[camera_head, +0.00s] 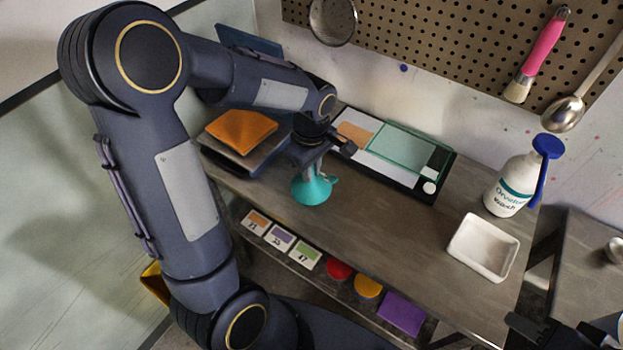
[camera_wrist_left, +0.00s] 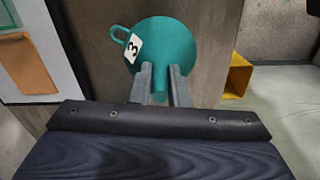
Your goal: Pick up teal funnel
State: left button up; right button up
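The teal funnel (camera_head: 313,191) is mouth down with its spout up, over the front edge of the bench. I cannot tell whether its rim touches the bench. My left gripper (camera_head: 310,160) comes down on the spout from above. In the left wrist view, the funnel (camera_wrist_left: 165,42) shows a side handle and a label reading 3. The left fingers (camera_wrist_left: 163,85) lie on both sides of the spout, with no clear gap, and appear shut on it. A dark part of my right gripper (camera_head: 545,330) shows at the bottom right corner; its fingers are not clear.
An orange cloth (camera_head: 241,131) lies left of the funnel. A black-framed board (camera_head: 447,165) lies behind it. A white tray (camera_head: 483,247) and wash bottle (camera_head: 512,185) stand at the right. Numbered cards (camera_head: 281,238) sit below the front edge. The bench middle is clear.

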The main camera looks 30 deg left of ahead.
pick_arm(q)
grip_shut()
jog(key=shift+r, duration=0.65)
jog(key=s+d+r+b, duration=0.2)
jog(key=s+d+r, duration=0.5)
jog(key=s+r, duration=0.4)
jog(key=shift+s+r, duration=0.35)
jog(key=shift+s, duration=0.25)
